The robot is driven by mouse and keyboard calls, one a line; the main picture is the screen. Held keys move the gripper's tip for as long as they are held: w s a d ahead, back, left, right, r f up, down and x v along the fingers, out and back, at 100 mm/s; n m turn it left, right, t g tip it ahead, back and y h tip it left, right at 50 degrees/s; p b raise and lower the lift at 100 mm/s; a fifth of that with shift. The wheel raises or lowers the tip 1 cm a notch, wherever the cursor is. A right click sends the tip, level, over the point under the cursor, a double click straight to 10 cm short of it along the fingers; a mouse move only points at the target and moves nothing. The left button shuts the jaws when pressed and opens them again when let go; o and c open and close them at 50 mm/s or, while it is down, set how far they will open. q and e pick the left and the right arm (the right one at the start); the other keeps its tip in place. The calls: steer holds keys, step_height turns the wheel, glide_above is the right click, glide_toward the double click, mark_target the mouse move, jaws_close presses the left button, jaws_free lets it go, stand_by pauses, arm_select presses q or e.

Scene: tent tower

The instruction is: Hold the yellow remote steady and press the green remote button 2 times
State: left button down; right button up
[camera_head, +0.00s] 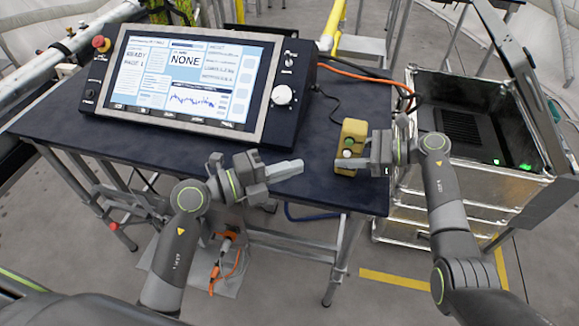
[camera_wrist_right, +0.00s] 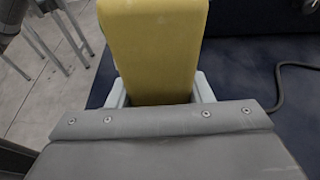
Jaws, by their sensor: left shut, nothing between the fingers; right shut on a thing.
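The yellow remote (camera_head: 355,132) is at the right end of the dark table in the head view. My right gripper (camera_head: 364,160) is shut on its near end, and the remote also fills the upper middle of the right wrist view (camera_wrist_right: 153,50). My left gripper (camera_head: 300,168) is shut and empty. Its fingertips point right toward the remote, with a gap between them and the remote.
A console with a lit screen (camera_head: 185,73) stands on the table (camera_head: 320,110), left of the remote. A red knob (camera_head: 101,43) sits on its left corner. A black cable (camera_wrist_right: 283,85) lies near the remote. An open metal case (camera_head: 470,185) stands to the right.

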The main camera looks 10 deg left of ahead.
steer(key=o, duration=1.3)
steer(key=shift+c, duration=0.2)
